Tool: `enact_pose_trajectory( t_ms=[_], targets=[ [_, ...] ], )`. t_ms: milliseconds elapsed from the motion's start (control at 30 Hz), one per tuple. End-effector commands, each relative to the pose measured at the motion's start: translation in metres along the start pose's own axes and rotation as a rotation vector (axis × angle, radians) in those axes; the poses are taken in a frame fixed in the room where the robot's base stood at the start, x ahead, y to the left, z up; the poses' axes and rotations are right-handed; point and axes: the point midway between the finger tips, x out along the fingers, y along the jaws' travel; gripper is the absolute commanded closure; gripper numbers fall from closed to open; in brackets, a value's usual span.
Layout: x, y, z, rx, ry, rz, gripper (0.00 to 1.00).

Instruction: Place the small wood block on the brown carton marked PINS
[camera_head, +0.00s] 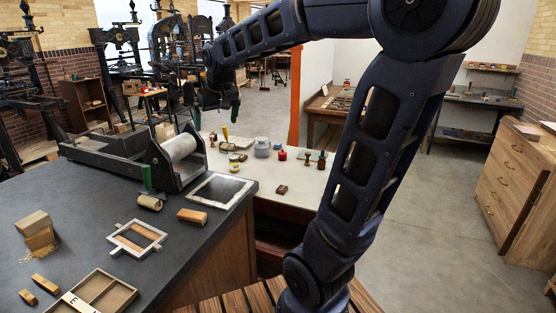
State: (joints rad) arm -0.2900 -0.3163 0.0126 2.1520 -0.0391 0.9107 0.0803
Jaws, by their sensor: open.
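My gripper (218,105) is at the end of my raised arm, over the far side of the dark bench and the pale table. It looks open with nothing between its fingers, and it is small and dark in this view. Several small wood pieces are in view: a short dark brown block (282,190) on the pale table, an orange-brown block (192,215) on the dark bench, and two small blocks at the lower left, one of them here (45,284). Two box-like brown pieces (38,238) are stacked at the left. No PINS lettering is legible, so I cannot tell which is the carton.
The dark bench (130,200) holds a roller press (180,147), a metal frame (137,238), a flat framed plate (220,190) and a divided tray (125,292). Jars and a red pot (282,156) stand on the pale table (305,190). Drawers (515,190) stand at right.

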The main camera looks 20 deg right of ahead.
Motion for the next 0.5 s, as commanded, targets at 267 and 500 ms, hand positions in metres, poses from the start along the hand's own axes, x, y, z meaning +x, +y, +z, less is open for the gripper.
enact_pose_trajectory(
  t_ms=[267,500],
  targets=[
    [-0.018,0.052,0.103,0.105,0.003,0.040,0.00],
    [-0.017,0.073,0.184,0.183,0.003,0.070,0.00]
  ],
)
